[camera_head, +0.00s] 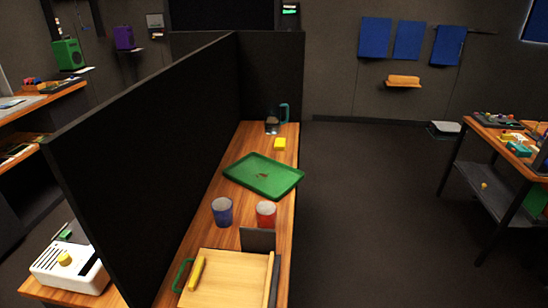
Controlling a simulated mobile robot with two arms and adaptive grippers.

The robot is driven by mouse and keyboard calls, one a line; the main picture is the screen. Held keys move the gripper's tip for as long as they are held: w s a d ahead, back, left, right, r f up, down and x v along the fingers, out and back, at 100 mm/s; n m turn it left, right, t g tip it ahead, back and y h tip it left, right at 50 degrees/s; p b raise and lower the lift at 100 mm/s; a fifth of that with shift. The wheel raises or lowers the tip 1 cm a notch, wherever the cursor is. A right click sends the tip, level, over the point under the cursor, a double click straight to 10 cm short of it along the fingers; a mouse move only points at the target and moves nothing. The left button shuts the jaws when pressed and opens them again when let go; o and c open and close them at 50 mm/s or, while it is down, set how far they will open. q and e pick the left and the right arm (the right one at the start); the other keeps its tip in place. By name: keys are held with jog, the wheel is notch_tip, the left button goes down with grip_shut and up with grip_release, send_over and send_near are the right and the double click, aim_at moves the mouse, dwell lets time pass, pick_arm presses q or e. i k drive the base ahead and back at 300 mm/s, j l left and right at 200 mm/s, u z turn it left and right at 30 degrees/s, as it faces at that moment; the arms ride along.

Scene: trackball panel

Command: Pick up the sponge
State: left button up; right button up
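A small yellow block that looks like the sponge (280,144) lies on the wooden table (284,206), toward its far end. It sits between the green tray (239,178) and a dark mug with a teal handle (272,126). Neither of my grippers shows in the head view, so I cannot see whether they are open or shut.
A blue cup (222,212) and a red cup (265,215) stand nearer, with a dark upright panel (257,240) and a wooden board (228,274) in front. A tall black partition (150,150) runs along the table's left side. Open floor (370,220) lies to the right.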

aim_at(280, 143)
jog(key=l+u, duration=0.2)
jog(key=l, duration=1.15)
jog(key=i+l+u, duration=0.25)
jog(key=i+l, duration=0.15)
jog(key=l, duration=0.2)
jog(key=i+l+u, duration=0.1)
jog(key=l, duration=0.25)
jog(key=i+l+u, duration=0.1)
jog(key=i+l, duration=0.15)
jog(key=i+l+u, duration=0.15)
jog(key=l, duration=0.3)
